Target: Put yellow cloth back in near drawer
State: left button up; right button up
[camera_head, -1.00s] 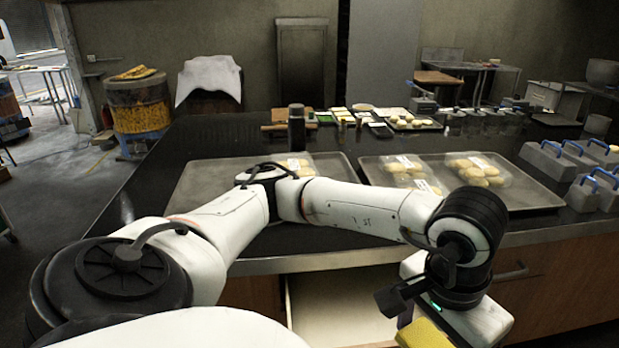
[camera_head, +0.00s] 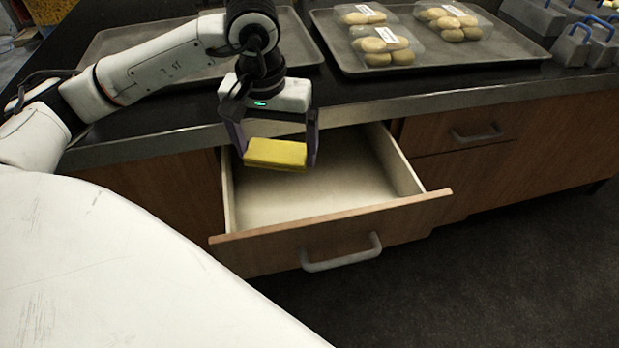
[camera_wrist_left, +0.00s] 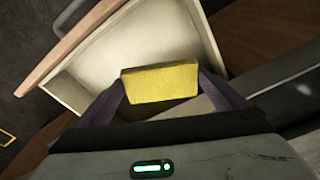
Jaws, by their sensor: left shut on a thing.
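The yellow cloth (camera_head: 275,153) is a small folded block. My left gripper (camera_head: 272,150) is shut on it, with one finger at each end. The cloth also shows between the fingers in the left wrist view (camera_wrist_left: 160,83). The near drawer (camera_head: 330,228) is pulled open below the counter and looks empty where its pale floor shows. In the head view the gripper and cloth appear over the back left part of the drawer opening. The drawer (camera_wrist_left: 75,49) lies beyond the cloth in the left wrist view. My right gripper is not in view.
The counter edge (camera_head: 420,103) runs just behind the open drawer. A shut drawer (camera_head: 470,133) is to the right. Metal blocks with blue handles (camera_head: 575,45) stand at the far right.

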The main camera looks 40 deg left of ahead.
aim_at(311, 191)
pick_arm(q)
jog(key=shift+a+f, duration=0.35)
jog(key=shift+f, duration=0.3)
notch_tip(311, 191, down, 13)
jog(key=shift+f+b, duration=0.2)
jog(key=shift+b, duration=0.75)
jog(key=w, duration=0.1)
jog(key=w+d, duration=0.1)
jog(key=w, duration=0.2)
jog(key=shift+d+r, duration=0.25)
jog(key=w, duration=0.1)
jog(key=w+d, duration=0.1)
jog(key=w, duration=0.2)
jog(key=shift+d, duration=0.3)
jog(key=shift+s+f, duration=0.2)
jog(key=shift+f, duration=0.35)
jog(key=shift+a, duration=0.15)
jog(key=shift+f, duration=0.15)
